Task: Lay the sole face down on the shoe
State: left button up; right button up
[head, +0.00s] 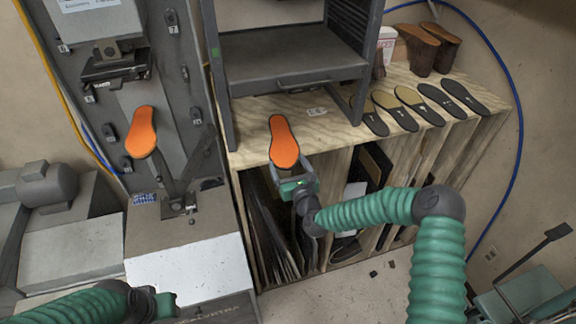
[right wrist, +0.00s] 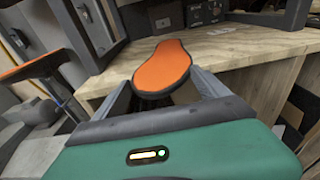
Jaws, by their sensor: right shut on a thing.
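An orange sole with a dark edge (head: 284,146) is held by its near end in my right gripper (head: 295,184), above the front edge of the wooden shelf top. It also shows between the fingers in the right wrist view (right wrist: 163,70). The shoe (head: 141,132) shows as an orange sole-shaped face on the stitching machine's post, to the left of and apart from the held sole. Its orange face is partly in view at the left of the right wrist view (right wrist: 32,67). My left gripper (head: 165,304) is low at the left; its fingertips are not clear.
The grey stitching machine (head: 180,70) stands at the left. A dark metal rack (head: 290,58) stands on the wooden shelf (head: 330,130). Several dark and tan soles (head: 420,106) lie along the shelf's right part, with brown wooden blocks (head: 418,48) behind. Open air lies between shoe and held sole.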

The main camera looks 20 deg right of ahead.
jog(key=shift+a+f, duration=0.1)
jog(key=shift+c, duration=1.3)
